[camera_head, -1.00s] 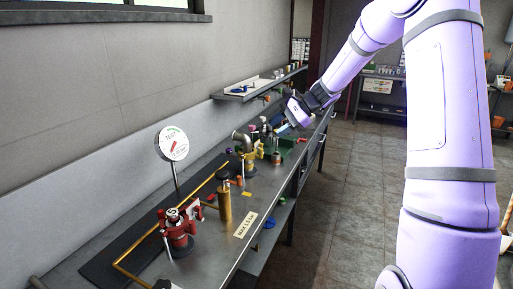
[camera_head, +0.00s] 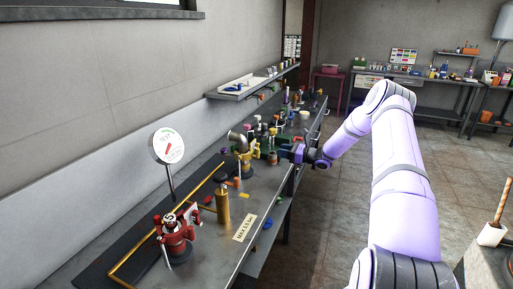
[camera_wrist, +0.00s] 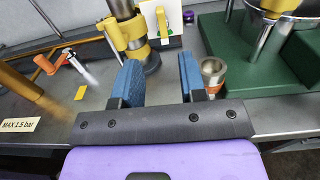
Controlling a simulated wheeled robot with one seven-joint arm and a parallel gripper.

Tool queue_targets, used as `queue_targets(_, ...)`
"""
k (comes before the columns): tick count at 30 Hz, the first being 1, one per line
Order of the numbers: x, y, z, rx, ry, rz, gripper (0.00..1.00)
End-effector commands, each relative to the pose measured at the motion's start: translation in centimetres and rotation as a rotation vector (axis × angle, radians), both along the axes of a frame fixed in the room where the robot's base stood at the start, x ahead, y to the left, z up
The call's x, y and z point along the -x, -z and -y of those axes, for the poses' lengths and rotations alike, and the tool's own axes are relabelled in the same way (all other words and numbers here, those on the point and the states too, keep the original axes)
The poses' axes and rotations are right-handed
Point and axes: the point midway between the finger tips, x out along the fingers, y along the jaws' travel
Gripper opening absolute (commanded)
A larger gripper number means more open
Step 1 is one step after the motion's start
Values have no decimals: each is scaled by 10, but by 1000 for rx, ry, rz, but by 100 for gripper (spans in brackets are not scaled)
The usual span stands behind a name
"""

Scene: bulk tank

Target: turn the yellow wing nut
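A yellow clamp-like fitting (camera_wrist: 124,34) sits around an upright metal pipe in the wrist view, beyond my fingers and up to the left. In the head view this yellow fitting (camera_head: 245,157) is under the bent grey pipe. I cannot clearly make out the wing nut's own shape on it. In the head view my gripper (camera_head: 279,152) is low over the bench's front edge, right of the yellow fitting. The fingers touch nothing that I can see.
A small copper-coloured cup (camera_wrist: 213,72) stands just right of my right finger. A green base (camera_wrist: 262,70) with a metal vessel is farther right. An orange-handled part (camera_wrist: 60,58) and brass post (camera_wrist: 20,84) are left. A red valve (camera_head: 177,238) and dial (camera_head: 167,146) stand nearer.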

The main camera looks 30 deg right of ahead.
Motion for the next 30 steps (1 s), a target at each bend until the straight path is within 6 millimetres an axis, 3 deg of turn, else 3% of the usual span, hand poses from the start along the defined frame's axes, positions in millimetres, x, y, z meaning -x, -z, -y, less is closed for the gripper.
queue_targets(5,-8,2,-4,-9,7,0,38)
queue_targets(21,-75,2,-57,-7,5,1,38)
queue_targets(30,-85,2,-65,-7,6,-1,38)
